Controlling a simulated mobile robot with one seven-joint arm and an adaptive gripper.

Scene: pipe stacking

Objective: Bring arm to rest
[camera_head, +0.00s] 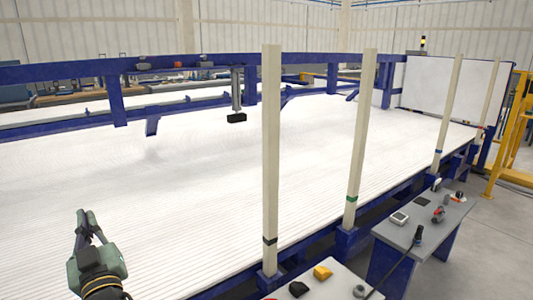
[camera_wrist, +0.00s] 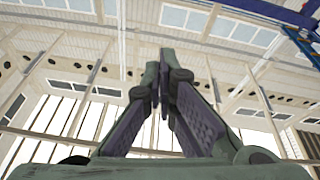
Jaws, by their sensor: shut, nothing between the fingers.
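My gripper (camera_head: 86,213) is at the lower left of the head view, in front of the wide white layer of pipes (camera_head: 200,180). It points upward, and its fingers meet at the tips with nothing held. In the wrist view my gripper (camera_wrist: 165,55) shows its two dark fingers closed together against the hall ceiling. No pipe shows in the wrist view.
Cream upright posts (camera_head: 271,160) stand along the near right edge of the blue frame (camera_head: 115,100). Grey tables (camera_head: 420,228) with small tools stand at the right front. A yellow railing (camera_head: 508,130) is at the far right. The space around my gripper looks clear.

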